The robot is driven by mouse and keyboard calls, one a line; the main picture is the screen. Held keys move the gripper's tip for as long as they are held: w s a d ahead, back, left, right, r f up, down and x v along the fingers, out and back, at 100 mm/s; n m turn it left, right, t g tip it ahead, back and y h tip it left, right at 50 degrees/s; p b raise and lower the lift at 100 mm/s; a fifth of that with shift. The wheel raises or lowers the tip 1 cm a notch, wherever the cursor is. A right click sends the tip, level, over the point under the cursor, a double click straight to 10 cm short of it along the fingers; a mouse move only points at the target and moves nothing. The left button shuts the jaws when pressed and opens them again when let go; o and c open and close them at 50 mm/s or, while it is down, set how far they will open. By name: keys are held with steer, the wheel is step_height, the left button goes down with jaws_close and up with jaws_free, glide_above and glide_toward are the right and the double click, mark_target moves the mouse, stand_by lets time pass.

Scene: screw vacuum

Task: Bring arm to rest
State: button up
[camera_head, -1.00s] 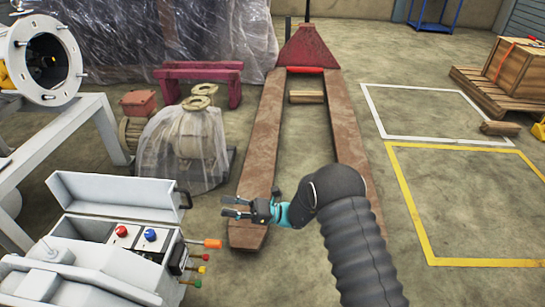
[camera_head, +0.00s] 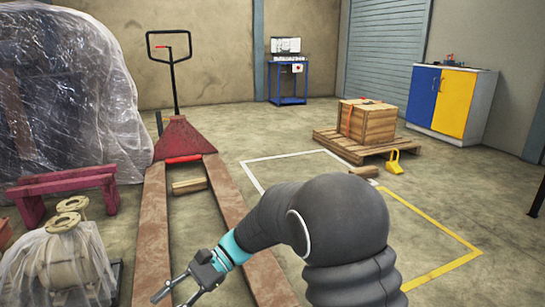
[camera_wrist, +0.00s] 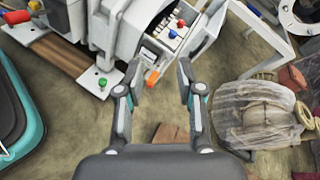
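My gripper (camera_head: 176,292) shows at the lower left of centre in the head view, at the end of my dark arm with a teal band. It is over the floor and the near end of the pallet jack's left fork. In the wrist view my gripper (camera_wrist: 160,75) has its two fingers apart with nothing held between them. Beyond the fingers in that view stands a grey machine with a control box (camera_wrist: 168,32) bearing coloured knobs. An orange-handled tool (camera_wrist: 153,77) shows by the left fingertip; I cannot tell whether they touch.
A rusty pallet jack (camera_head: 185,138) stands left of centre. Plastic-wrapped equipment (camera_head: 65,262) sits at lower left, beside a dark red stand (camera_head: 65,182). A crate (camera_head: 368,123) rests on a pallet (camera_head: 345,146) at right. The floor inside the white and yellow outlines is largely clear.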

steer(key=s+d+r+n+t+h, duration=0.1)
steer(key=s+d+r+t+h, duration=0.2)
steer(key=d, duration=0.9)
steer(key=s+d+r+n+t+h+p, duration=0.1)
steer(key=s+d+r+n+t+h, duration=0.1)
steer(key=d+t, duration=0.5)
steer(key=s+d+r+n+t+h+p, duration=0.1)
steer(key=s+d+r+t+h, duration=0.2)
steer(key=d, duration=1.5)
steer(key=s+t+h, duration=0.1)
steer(key=s+h, duration=0.1)
steer(key=h, duration=0.1)
steer(key=shift+s+d+r+n+t, duration=0.15)
steer(key=shift+s+r+n+t, duration=0.15)
steer(key=shift+s+r+t, duration=0.1)
